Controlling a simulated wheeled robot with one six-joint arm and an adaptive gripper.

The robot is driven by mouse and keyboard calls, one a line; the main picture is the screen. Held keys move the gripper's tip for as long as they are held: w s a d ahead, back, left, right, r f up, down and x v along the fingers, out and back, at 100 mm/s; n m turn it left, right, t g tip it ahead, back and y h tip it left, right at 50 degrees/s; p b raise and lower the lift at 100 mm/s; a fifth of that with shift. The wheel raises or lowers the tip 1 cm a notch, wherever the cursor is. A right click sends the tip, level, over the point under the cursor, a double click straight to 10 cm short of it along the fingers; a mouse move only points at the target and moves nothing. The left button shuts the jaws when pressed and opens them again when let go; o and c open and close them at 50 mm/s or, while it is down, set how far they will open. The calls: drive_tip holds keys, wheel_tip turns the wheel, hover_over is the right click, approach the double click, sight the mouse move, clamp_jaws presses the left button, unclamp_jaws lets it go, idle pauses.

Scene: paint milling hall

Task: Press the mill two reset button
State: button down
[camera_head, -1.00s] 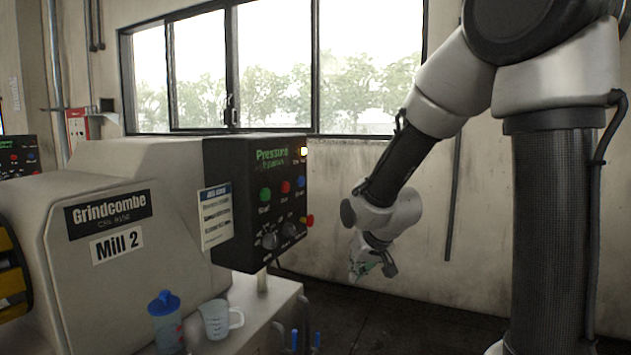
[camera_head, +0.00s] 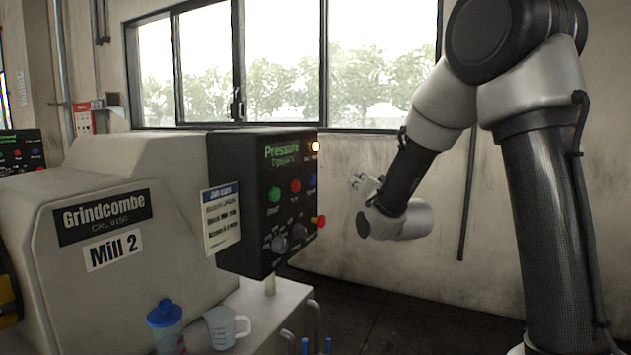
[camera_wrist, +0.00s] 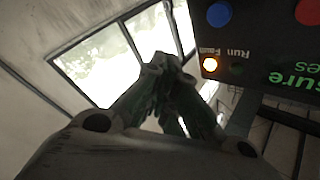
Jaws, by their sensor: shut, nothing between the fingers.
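The black control box of Mill 2 (camera_head: 238,160) stands on the machine's right end. Its face has a green button (camera_head: 274,195), a red button (camera_head: 295,186) and a blue button (camera_head: 311,185); their small labels are too blurred to read. My gripper (camera_head: 358,181) is right of the panel, apart from it, with fingers pointing up and left. In the wrist view the fingers (camera_wrist: 163,65) are shut and empty. There the blue button (camera_wrist: 220,15) and red button (camera_wrist: 308,11) show upside down, right of the fingertips. An amber fault lamp (camera_wrist: 210,64) is lit; the run lamp (camera_wrist: 237,69) is dark.
The panel also bears two grey knobs (camera_head: 288,238) and a red-and-yellow knob (camera_head: 319,221). Another panel (camera_head: 20,152) is at far left. Open space lies before the window wall.

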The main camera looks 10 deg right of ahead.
sight(313, 179)
drive_tip(key=w+a, duration=0.5)
drive_tip(key=a, duration=0.2)
idle(0.6)
drive_tip(key=shift+w+a, duration=0.15)
drive_tip(key=shift+a, duration=0.05)
idle(1.1)
drive_tip(key=shift+w+a, duration=0.15)
drive_tip(key=shift+a, duration=0.05)
drive_tip(key=shift+w+a, duration=0.3)
drive_tip(key=shift+a, duration=0.1)
idle(0.8)
drive_tip(key=shift+s+d, duration=0.55)
drive_tip(key=shift+d, duration=0.15)
drive_tip(key=shift+d, duration=0.1)
